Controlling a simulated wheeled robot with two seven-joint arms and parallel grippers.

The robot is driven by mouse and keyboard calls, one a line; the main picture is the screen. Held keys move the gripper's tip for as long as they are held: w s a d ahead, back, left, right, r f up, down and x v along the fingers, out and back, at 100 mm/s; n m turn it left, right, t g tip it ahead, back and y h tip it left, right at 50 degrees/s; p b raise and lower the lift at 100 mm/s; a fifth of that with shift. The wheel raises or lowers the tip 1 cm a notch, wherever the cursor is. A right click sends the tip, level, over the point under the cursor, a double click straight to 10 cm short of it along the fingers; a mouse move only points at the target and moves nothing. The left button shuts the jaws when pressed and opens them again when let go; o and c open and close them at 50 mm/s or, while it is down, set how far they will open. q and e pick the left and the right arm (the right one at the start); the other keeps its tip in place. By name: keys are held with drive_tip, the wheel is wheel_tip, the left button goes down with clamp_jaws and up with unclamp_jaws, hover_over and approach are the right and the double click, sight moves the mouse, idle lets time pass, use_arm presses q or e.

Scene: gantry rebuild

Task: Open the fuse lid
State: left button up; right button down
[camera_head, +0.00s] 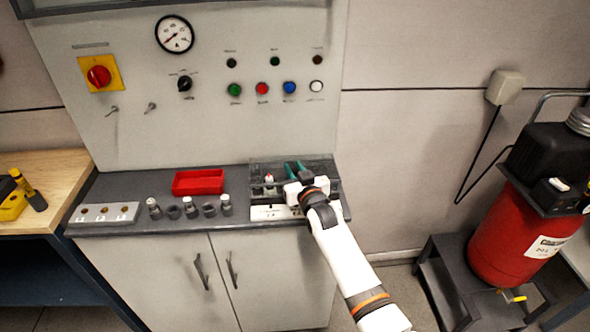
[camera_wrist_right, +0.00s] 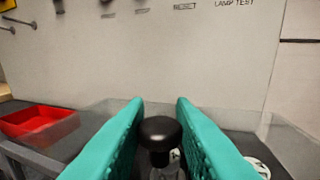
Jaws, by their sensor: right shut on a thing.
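The fuse box with its clear lid (camera_head: 262,166) sits at the right end of the grey counter. Clear panels of the lid (camera_wrist_right: 290,145) also show on both sides in the right wrist view. My right gripper (camera_head: 296,169) is over the box, with its teal fingers shut on a black round knob (camera_wrist_right: 160,132). In the right wrist view the right gripper (camera_wrist_right: 160,115) has the knob between its two fingers. My wrist hides part of the box in the head view. Whether the lid is raised is hard to tell. My left gripper is not in view.
A red tray (camera_head: 198,182) lies left of the box. Several fuse-like parts (camera_head: 190,208) stand along the counter's front, beside a labelled strip (camera_head: 104,214). The upright control panel (camera_head: 130,130) rises behind. A red tank (camera_head: 515,240) stands at the right.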

sight(293, 164)
drive_tip(key=r+g+p, duration=0.1)
drive_tip(key=w+r+p, duration=0.1)
drive_tip(key=p, duration=0.1)
drive_tip(key=shift+w+r+g+h, duration=0.2)
drive_tip(key=shift+w+g+h, duration=0.1)
drive_tip(key=shift+g, duration=0.1)
drive_tip(key=shift+w, duration=0.3)
drive_tip(key=shift+w+r, duration=0.5)
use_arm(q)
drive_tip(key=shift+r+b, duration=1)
use_arm(e)
drive_tip(key=shift+w+r, duration=0.4)
drive_tip(key=shift+w, duration=0.25)
drive_tip(key=shift+w+r, duration=0.35)
drive_tip(key=shift+w, duration=0.35)
